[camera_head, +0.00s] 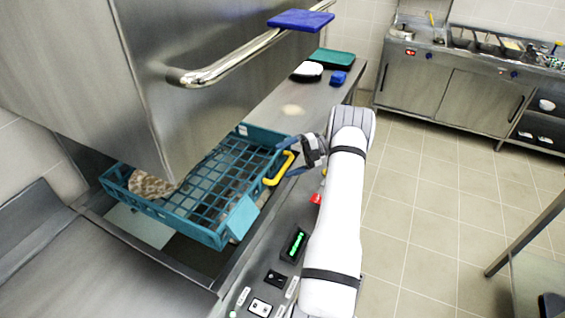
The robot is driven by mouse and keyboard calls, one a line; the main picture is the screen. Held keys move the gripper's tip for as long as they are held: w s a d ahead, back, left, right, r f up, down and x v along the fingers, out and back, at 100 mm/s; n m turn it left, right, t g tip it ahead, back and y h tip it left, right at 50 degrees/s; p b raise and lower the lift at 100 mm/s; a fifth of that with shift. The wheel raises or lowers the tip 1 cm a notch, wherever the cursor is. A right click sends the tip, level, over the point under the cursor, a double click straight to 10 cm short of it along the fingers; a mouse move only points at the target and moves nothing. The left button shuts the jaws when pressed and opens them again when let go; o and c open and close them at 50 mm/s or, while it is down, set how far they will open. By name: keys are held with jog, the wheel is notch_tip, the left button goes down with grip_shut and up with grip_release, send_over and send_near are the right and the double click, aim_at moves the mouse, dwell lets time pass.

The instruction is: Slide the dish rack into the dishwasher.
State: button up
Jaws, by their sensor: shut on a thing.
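The dish rack (210,221) is a teal plastic grid crate with a yellow handle (279,169) on its right side. It sits at the dishwasher opening, partly beneath the raised steel hood of the dishwasher (200,120). A patterned brownish item (150,186) lies in the rack's left part, partly hidden by the hood. My gripper (290,165) reaches in from the right and is shut on the yellow handle. The fingertips are small and partly hidden at the handle. The rack's far left part is hidden behind the hood.
A long steel bar (240,58) with a blue pad (300,20) runs along the hood. Tiled floor at right is clear.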

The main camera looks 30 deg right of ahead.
jog(key=shift+s+d+r, duration=0.15)
jog(key=shift+d+r, duration=0.25)
jog(key=shift+r, duration=0.25)
jog(key=c, duration=0.9)
jog(key=shift+f+b+v, duration=0.25)
jog(key=shift+b+v, duration=0.15)
jog(key=shift+v, duration=0.75)
jog(key=shift+f+b+v, duration=0.25)
jog(key=shift+b+v, duration=0.1)
jog(key=shift+v, duration=0.8)
jog(key=shift+d, duration=0.15)
